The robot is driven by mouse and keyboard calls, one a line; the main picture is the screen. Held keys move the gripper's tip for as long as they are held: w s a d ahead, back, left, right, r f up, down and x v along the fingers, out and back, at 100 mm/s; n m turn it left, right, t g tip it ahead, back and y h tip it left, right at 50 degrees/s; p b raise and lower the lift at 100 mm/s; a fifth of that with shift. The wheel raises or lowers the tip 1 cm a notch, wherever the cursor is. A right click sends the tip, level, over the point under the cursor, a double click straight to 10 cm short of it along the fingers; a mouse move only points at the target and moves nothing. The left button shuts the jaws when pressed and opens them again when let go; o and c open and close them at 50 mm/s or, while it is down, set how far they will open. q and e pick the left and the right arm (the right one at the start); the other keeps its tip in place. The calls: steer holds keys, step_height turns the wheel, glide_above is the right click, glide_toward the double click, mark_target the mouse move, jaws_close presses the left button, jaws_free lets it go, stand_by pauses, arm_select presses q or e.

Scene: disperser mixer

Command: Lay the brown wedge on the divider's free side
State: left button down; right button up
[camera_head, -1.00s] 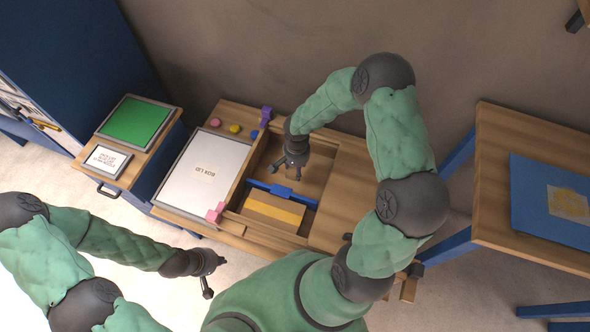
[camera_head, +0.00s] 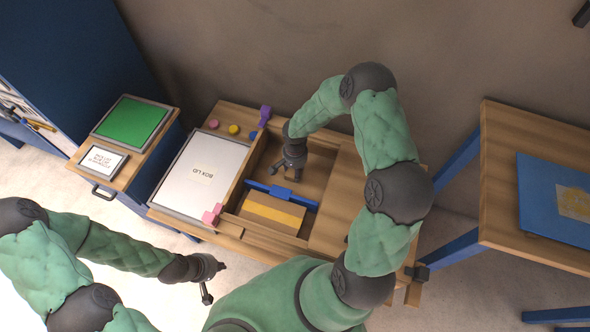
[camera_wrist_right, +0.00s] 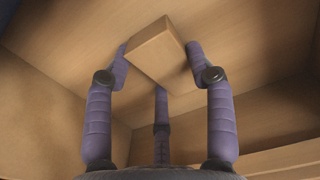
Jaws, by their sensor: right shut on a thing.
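The brown wedge (camera_wrist_right: 160,50) shows in the right wrist view between the purple fingers of my right gripper (camera_wrist_right: 160,70), which is shut on it. In the head view my right gripper (camera_head: 289,172) reaches down into the far compartment of the open wooden box (camera_head: 318,160). The wedge cannot be made out there. The blue divider (camera_head: 282,190) crosses the box just in front of this gripper. My left gripper (camera_head: 213,279) is open and empty, in front of the table and away from the box.
A purple clamp (camera_head: 265,116) and several coloured discs (camera_head: 234,129) are behind. A side table with a blue board (camera_head: 555,202) stands at right.

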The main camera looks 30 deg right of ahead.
steer(key=shift+f, duration=0.15)
steer(key=o, duration=1.1)
step_height(320, 180, up, 12)
steer(key=p, duration=0.4)
steer(key=shift+p, duration=0.4)
